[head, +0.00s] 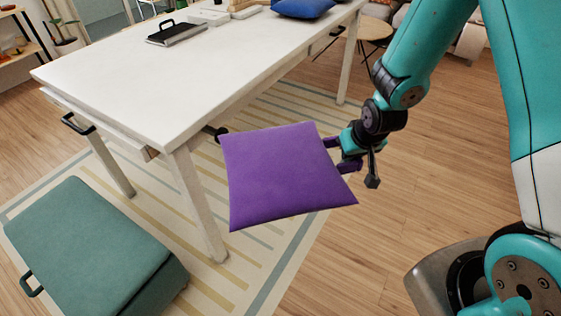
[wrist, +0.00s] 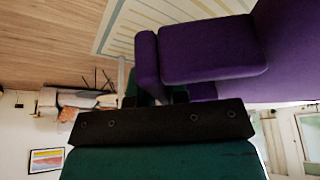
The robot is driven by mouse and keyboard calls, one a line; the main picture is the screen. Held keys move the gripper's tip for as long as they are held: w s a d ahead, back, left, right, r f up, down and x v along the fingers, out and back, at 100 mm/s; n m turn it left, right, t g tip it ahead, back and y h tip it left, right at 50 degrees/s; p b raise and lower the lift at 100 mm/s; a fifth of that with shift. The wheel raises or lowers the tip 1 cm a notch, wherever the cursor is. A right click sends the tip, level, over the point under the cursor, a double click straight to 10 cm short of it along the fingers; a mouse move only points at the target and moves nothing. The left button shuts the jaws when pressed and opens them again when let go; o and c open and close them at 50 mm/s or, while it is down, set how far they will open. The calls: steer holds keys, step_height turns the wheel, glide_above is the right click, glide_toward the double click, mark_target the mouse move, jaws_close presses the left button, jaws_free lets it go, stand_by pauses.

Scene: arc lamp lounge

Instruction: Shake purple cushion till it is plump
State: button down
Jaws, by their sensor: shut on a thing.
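The purple cushion (head: 282,178) hangs in the air in front of the white table's near corner in the head view. My gripper (head: 346,157) is at its right edge and is shut on it. In the wrist view the purple cushion (wrist: 285,50) fills the upper right. My gripper (wrist: 185,60) shows there too, its fingers in a similar purple, so the exact line of contact is hard to make out. The cushion is tilted, with its broad face toward the head camera.
A white table (head: 190,80) stands behind the cushion. On it are a black-handled flat case (head: 176,33) and a blue cushion (head: 302,7). A green ottoman (head: 90,245) stands at lower left. A striped rug (head: 270,240) lies below. Wooden floor at right (head: 430,190) is open.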

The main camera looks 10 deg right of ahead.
step_height(320, 180, up, 7)
steer(key=shift+s+r, duration=0.1)
steer(key=shift+s, duration=0.05)
step_height(320, 180, down, 8)
steer(key=shift+r, duration=4)
step_height(320, 180, down, 8)
steer(key=shift+r, duration=0.1)
steer(key=shift+w, duration=0.25)
steer(key=shift+s+r, duration=0.15)
steer(key=shift+r, duration=0.05)
steer(key=shift+f, duration=0.1)
